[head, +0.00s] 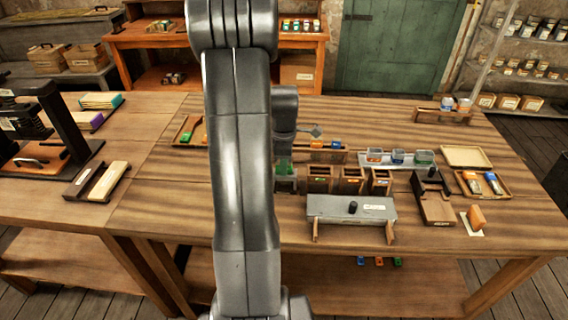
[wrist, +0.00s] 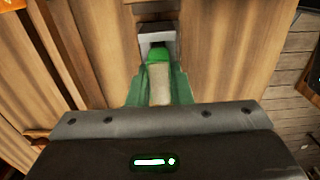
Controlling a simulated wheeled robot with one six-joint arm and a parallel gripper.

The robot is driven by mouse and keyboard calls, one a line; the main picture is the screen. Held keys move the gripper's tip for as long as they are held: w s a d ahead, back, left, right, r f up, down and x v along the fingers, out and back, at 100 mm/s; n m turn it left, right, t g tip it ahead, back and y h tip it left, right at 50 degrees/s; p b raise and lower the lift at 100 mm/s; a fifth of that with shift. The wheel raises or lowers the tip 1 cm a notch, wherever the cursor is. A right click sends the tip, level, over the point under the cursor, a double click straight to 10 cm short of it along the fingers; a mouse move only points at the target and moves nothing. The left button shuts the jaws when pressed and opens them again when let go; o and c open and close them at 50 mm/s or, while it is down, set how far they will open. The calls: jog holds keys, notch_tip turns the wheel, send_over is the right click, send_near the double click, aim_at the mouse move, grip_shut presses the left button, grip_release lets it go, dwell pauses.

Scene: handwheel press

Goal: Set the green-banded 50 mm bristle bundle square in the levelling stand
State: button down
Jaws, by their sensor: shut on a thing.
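My gripper (wrist: 160,92) has green see-through fingers and is shut on the green-banded bristle bundle. The bundle shows in the wrist view as a pale body (wrist: 160,86) with a bright green end (wrist: 158,55). A grey square-mouthed holder (wrist: 144,29), seemingly the levelling stand, lies just beyond the fingertips with the green end at its dark opening. I cannot tell whether the bundle is inside it or in front of it.
Wooden boxes (head: 320,179) stand in a row right of the grey box. A grey bench with a black knob (head: 350,208) is in front. Behind are glass containers on a pale tray (head: 397,158). A tray with an orange and a blue-topped piece (head: 484,183) is at right.

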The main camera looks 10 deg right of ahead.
dwell(0.3)
jog(key=c, duration=1.2)
grip_release()
jog(key=shift+c, duration=0.2)
jog(key=shift+r, duration=0.1)
notch_tip(320, 180, up, 14)
jog(key=shift+b, duration=0.35)
jog(key=shift+o, duration=0.5)
jog(key=shift+f, duration=0.2)
